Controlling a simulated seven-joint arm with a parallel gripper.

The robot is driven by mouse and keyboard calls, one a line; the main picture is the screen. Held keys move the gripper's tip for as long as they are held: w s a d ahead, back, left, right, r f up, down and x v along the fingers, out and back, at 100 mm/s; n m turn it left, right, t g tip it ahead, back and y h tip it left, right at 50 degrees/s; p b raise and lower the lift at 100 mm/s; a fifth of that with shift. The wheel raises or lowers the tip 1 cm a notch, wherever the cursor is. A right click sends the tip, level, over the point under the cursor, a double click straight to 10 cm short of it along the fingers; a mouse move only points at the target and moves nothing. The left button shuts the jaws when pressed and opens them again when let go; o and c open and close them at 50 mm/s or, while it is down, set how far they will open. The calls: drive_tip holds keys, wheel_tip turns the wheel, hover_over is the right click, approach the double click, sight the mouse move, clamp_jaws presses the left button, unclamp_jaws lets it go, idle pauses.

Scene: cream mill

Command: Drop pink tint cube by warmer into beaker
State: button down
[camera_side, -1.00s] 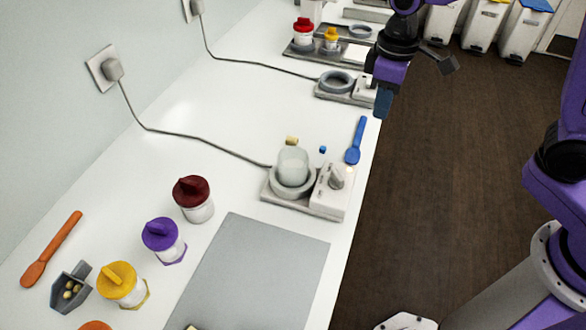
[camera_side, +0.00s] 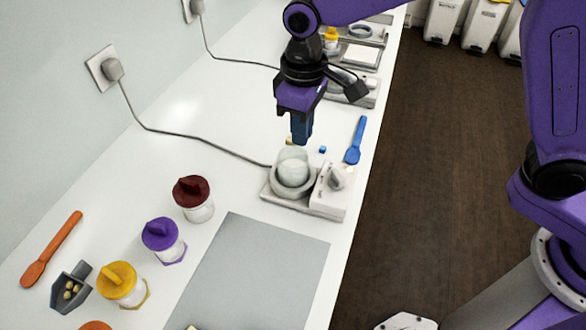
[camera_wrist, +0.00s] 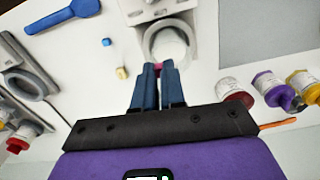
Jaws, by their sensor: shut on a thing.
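My gripper (camera_side: 301,141) is above the counter, just behind the glass beaker (camera_side: 292,166) in the side view. The beaker stands upright in the ring of the warmer (camera_side: 318,204) and looks pale inside. In the wrist view my gripper (camera_wrist: 159,66) has its blue fingers shut on a small pink tint cube (camera_wrist: 158,67), of which only a little shows between the fingertips. The beaker (camera_wrist: 169,46) is just beyond the fingertips there. The pink cube cannot be made out in the side view.
A blue cube (camera_side: 322,149) and a blue spoon (camera_side: 355,140) lie behind the warmer. A yellow cube (camera_wrist: 121,73) lies near my fingers. Jars with dark red (camera_side: 191,189), purple (camera_side: 159,233) and yellow (camera_side: 117,279) lids stand left of a grey mat (camera_side: 262,262). A cord crosses the counter.

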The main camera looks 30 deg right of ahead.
drive_tip(key=shift+f, duration=1.6)
drive_tip(key=c, duration=1.1)
unclamp_jaws()
wheel_tip(320, 180, up, 18)
drive_tip(key=shift+f, duration=0.25)
drive_tip(key=shift+s+d, duration=0.1)
drive_tip(key=s+d+f+n, duration=0.1)
drive_tip(key=s+d+f, duration=0.3)
drive_tip(key=s+d, duration=0.4)
drive_tip(key=s+d+f+n, duration=0.2)
drive_tip(key=s+d+f, duration=0.2)
drive_tip(key=s+d, duration=0.4)
drive_tip(key=s+d+f+n, duration=0.1)
drive_tip(key=s+d+f, duration=0.4)
drive_tip(key=s+d, duration=0.3)
drive_tip(key=shift+s+d+n, duration=0.1)
drive_tip(key=shift+d+n, duration=0.2)
drive_tip(key=shift+d, duration=0.85)
